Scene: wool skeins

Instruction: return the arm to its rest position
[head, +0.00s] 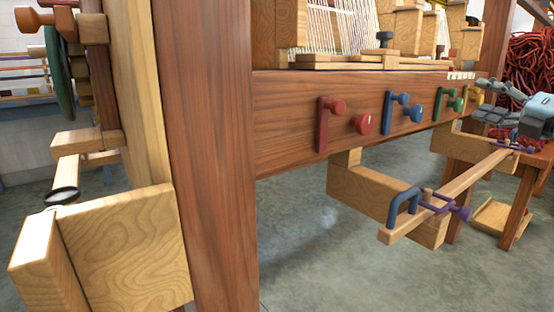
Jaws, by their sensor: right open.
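My right gripper (480,98) is at the right edge of the head view, with its grey fingers pointing left and spread apart. Nothing shows between the fingers. It is just above the far end of a long wooden bar (470,180) and close to a yellow knob (476,97) on the loom beam. I cannot tell whether it touches anything. Part of my right arm is cut off by the picture edge. My left gripper is not in view.
A large wooden loom post (218,160) and beam (290,105) with coloured knobs fill the middle. Red wool (532,60) hangs behind my right gripper. Grey floor (320,235) below is open.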

